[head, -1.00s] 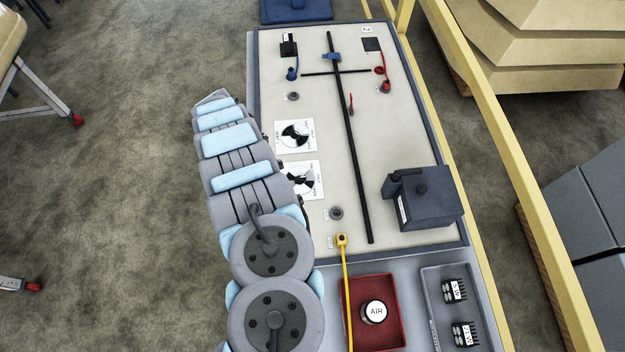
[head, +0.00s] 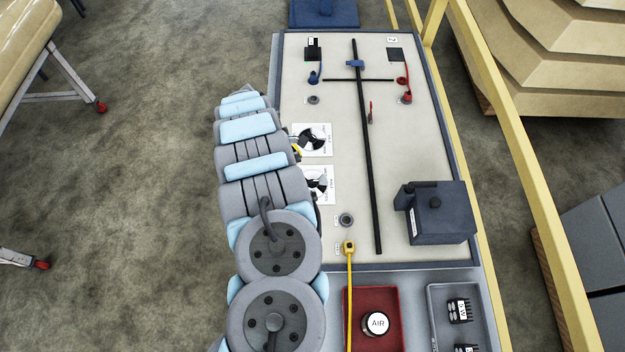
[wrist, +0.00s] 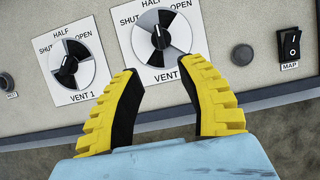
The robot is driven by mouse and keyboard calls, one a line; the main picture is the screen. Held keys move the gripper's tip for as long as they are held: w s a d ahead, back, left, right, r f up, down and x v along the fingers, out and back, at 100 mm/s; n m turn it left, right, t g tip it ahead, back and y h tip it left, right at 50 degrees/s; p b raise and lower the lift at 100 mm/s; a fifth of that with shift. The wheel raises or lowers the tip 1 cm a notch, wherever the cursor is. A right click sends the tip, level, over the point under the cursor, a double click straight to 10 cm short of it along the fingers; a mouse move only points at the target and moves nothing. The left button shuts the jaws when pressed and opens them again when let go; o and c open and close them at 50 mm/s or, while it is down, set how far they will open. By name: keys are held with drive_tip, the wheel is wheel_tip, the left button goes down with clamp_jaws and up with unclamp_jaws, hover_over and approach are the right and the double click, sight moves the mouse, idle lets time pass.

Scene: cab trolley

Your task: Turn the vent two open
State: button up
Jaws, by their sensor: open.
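The vent 2 dial (wrist: 160,36) is a black-and-white round dial on a white plate marked SHUT, HALF and OPEN in the wrist view. I cannot tell its exact setting. The vent 1 dial (wrist: 70,68) is left of it. My gripper (wrist: 160,70) is open and empty, its yellow fingers spread below and to either side of the vent 2 dial. Nothing is between the pads.
On the panel (head: 350,145) are a long black bar (head: 366,170) and a dark blue box (head: 440,215). A red tray (head: 385,335) is nearer.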

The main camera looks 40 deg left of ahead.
hover_over(312, 181)
drive_tip(key=s+a, duration=0.2)
drive_tip(key=shift+a+f, duration=0.1)
drive_tip(key=shift+f, duration=2.75)
drive_tip(key=shift+w+d+f, duration=0.25)
drive_tip(key=shift+w+f, duration=0.05)
drive_tip(key=shift+f, duration=0.3)
drive_tip(key=b+x, duration=0.2)
drive_tip(key=x, duration=0.2)
drive_tip(key=shift+f, duration=0.25)
drive_tip(key=shift+w+d+f+b, duration=0.25)
drive_tip(key=shift+w+f+b, duration=0.05)
drive_tip(key=shift+f+b, duration=0.25)
clamp_jaws()
